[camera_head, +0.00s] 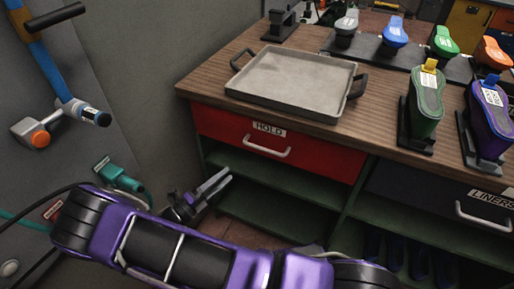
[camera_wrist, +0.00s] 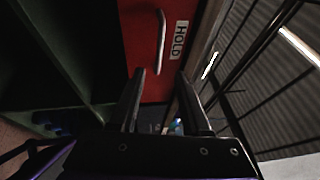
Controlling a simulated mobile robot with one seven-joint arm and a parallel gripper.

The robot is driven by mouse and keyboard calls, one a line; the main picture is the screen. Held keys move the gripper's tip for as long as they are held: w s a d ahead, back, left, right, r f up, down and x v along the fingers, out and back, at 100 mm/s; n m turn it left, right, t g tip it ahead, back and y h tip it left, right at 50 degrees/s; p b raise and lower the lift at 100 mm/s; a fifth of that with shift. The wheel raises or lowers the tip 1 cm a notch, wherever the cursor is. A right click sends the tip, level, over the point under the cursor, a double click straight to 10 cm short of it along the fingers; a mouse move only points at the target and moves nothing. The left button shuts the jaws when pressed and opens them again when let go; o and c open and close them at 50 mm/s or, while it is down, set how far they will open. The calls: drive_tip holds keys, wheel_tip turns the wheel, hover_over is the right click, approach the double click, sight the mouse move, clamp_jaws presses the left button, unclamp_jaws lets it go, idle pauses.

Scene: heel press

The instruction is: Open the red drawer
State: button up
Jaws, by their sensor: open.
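The red drawer (camera_head: 225,133) sits under the left part of the wooden bench top and looks closed in the head view. It has a white label reading HOLD and a pale bar handle (camera_head: 267,148). In the wrist view the red drawer front (camera_wrist: 140,48) is ahead, with its handle (camera_wrist: 161,40) upright in the picture, beyond the fingertips. My gripper (camera_head: 222,184) is below and left of the handle in the head view, apart from it. In the wrist view my gripper (camera_wrist: 160,74) is open, with nothing between its fingers.
A dark LINERS drawer (camera_head: 410,190) is at the right. Open green shelves (camera_head: 270,190) lie below the red drawer. On the bench (camera_head: 205,85) stand a grey tray (camera_head: 295,80) and several coloured shoe-shaped pieces on stands. A grey wall panel with tools is at the left.

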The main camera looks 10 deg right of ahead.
sight(261, 148)
drive_tip(key=x, duration=1.5)
drive_tip(key=shift+w+d, duration=0.1)
drive_tip(key=shift+d, duration=0.1)
drive_tip(key=shift+c, duration=0.2)
clamp_jaws()
idle(0.5)
